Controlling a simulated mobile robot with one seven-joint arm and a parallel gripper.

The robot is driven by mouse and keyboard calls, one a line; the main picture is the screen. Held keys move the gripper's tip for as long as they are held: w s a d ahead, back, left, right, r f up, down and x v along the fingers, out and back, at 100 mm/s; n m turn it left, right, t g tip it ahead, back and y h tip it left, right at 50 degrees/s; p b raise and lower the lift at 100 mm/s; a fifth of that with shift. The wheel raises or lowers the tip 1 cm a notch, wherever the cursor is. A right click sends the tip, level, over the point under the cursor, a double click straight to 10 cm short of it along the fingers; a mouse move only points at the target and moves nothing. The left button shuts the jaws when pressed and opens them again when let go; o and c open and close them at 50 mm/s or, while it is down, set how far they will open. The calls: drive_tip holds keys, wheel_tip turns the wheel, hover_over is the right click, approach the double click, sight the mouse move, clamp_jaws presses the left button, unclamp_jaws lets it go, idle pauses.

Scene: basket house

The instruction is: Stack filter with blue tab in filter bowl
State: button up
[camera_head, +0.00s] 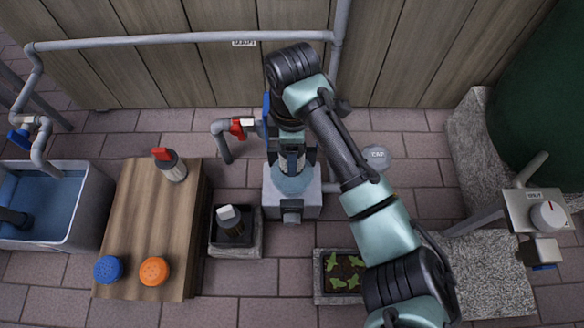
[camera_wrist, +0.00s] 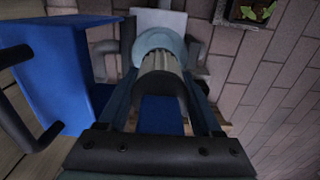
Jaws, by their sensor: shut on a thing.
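My gripper (camera_head: 291,155) points down, shut on a pale ribbed filter (camera_head: 292,164). In the wrist view the filter (camera_wrist: 164,62) stands between the fingers of my gripper (camera_wrist: 162,82), with a dark end toward the camera. The pale-blue round filter bowl (camera_head: 292,184) sits on a grey block directly below the gripper. It also shows at the filter's far end in the wrist view (camera_wrist: 160,39). I cannot tell whether the filter is inside the bowl or just above it.
A red-handled tap (camera_head: 240,128) is close left of my gripper. A grey cap (camera_head: 376,158) lies right. A black, white-topped item (camera_head: 231,222) stands in a tray.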

wheel_tip(320, 180, down, 4)
drive_tip(key=b, duration=0.3)
drive_tip(key=shift+f, duration=0.2)
drive_tip(key=shift+f, duration=0.25)
drive_tip(key=shift+f, duration=0.35)
drive_tip(key=o, duration=1.4)
drive_tip(key=shift+r, duration=0.55)
wheel_tip(320, 180, up, 12)
drive_tip(key=p, duration=0.8)
drive_tip(key=shift+r+p, duration=0.1)
drive_tip(key=shift+p, duration=0.2)
